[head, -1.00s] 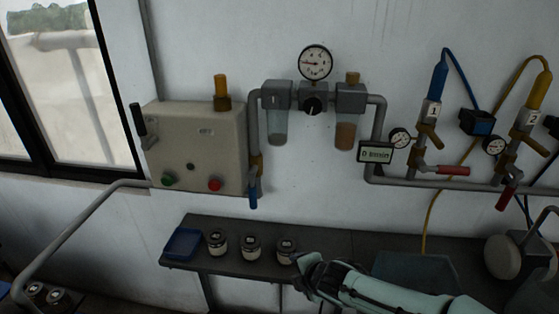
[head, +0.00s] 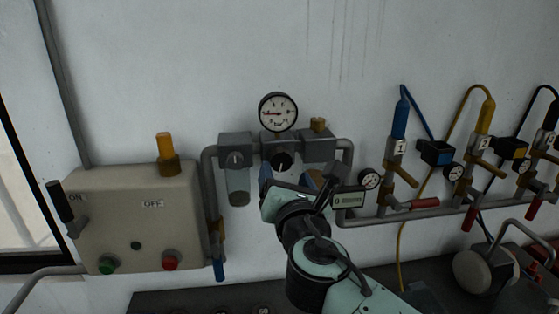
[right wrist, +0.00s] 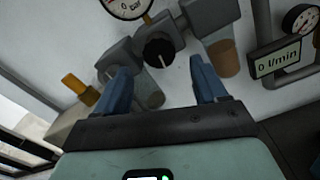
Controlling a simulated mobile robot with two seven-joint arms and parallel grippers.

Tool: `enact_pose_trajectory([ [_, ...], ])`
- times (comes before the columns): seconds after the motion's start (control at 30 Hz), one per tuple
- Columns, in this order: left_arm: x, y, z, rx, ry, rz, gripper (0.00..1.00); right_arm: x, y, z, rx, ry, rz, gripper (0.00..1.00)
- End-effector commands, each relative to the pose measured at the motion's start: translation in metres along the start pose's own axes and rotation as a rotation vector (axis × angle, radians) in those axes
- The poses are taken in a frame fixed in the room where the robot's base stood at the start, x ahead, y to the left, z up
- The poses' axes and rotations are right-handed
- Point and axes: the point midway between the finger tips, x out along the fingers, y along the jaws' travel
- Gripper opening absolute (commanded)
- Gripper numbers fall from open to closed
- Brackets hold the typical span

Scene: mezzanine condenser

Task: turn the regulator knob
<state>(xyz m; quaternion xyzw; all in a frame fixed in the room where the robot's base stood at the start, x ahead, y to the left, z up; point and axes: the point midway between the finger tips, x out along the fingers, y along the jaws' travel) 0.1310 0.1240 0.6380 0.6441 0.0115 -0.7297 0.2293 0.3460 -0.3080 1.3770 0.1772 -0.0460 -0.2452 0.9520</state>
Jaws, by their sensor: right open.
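The regulator knob (head: 283,160) is a black round knob with a pale mark. It sits on the grey regulator body below a round dial gauge (head: 278,112). It also shows in the right wrist view (right wrist: 159,52), ahead of my fingers. My right gripper (head: 289,178) is open and empty, just below the knob in the head view. In the right wrist view its two blue fingers (right wrist: 162,76) are spread, with the knob beyond and between their tips. I see no contact with the knob. The right bowl is partly hidden by my gripper. My left gripper is not in view.
A clear bowl (head: 238,186) hangs left of the knob. A flow display (head: 348,200) is close to my right gripper's right side. A control box (head: 140,222) with a lever and buttons is at left. Several valves with hoses line the pipe at right.

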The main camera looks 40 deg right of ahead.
Motion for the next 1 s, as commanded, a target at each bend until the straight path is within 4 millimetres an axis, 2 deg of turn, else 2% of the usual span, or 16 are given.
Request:
enact_pose_trajectory([
  [0.03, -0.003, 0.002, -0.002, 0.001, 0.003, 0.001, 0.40, 0.013, 0.000, 0.001, 0.000, 0.002, -0.002, 0.71],
  [0.1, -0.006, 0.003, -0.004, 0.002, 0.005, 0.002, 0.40, 0.026, 0.000, 0.001, 0.001, 0.003, -0.001, 0.71],
  [0.3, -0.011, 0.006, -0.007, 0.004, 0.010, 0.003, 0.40, 0.054, 0.001, 0.001, 0.001, 0.001, 0.000, 0.71],
  [0.5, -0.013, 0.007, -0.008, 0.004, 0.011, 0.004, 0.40, 0.064, 0.000, 0.000, 0.003, 0.001, 0.001, 0.71],
  [0.73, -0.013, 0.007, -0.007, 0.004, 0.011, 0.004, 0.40, 0.064, 0.000, 0.000, 0.002, 0.001, 0.001, 0.71],
  [0.77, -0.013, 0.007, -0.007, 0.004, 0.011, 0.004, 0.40, 0.064, 0.000, 0.000, 0.002, 0.001, 0.001, 0.65],
  [0.9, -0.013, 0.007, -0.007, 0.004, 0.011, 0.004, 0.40, 0.064, 0.000, 0.000, 0.002, 0.001, 0.000, 0.19],
  [1.0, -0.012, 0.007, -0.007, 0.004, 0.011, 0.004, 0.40, 0.064, 0.000, 0.000, 0.002, 0.001, 0.000, 0.18],
])
